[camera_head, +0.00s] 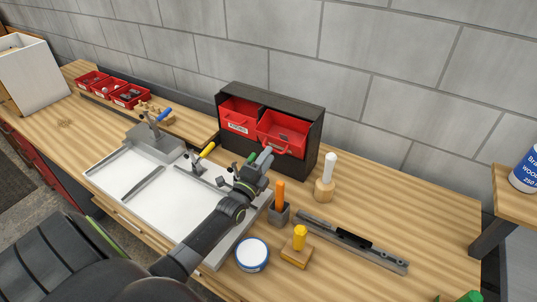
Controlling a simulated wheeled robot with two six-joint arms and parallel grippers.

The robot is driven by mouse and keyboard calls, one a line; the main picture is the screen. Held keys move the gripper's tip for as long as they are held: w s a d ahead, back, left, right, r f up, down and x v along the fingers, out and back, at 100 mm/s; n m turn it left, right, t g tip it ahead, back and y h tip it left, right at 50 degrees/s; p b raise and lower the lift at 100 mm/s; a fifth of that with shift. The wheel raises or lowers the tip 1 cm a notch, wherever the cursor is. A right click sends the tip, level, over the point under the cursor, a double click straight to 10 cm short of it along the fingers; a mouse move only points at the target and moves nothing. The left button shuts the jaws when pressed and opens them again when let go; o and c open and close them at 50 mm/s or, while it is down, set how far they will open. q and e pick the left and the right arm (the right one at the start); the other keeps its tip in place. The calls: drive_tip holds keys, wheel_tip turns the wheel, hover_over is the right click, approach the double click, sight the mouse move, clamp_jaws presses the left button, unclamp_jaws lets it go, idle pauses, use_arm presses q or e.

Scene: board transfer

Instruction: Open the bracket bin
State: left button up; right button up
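A black cabinet (313,133) stands against the wall with two red bins side by side. The left bin (238,118) has a white label, too small to read. The right bin (284,132) sits further forward, its inside partly showing; its lower front is partly hidden by my gripper. Which bin holds brackets I cannot read. My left gripper (260,157) is at the lower left front of the right bin, close to its red handle. Whether its fingers are closed on the handle is unclear. My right gripper is not in view.
A white tray (117,175) with clamps lies left of my arm. An orange-handled tool (280,195), a white-handled tool (329,168), a yellow-topped block (299,238), a round tin (252,254) and a metal rail (352,240) stand right of it. Small red bins (127,97) sit far left.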

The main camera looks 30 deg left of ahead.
use_arm(q)
drive_tip(key=shift+w+r, duration=0.1)
drive_tip(key=shift+w, duration=0.5)
clamp_jaws()
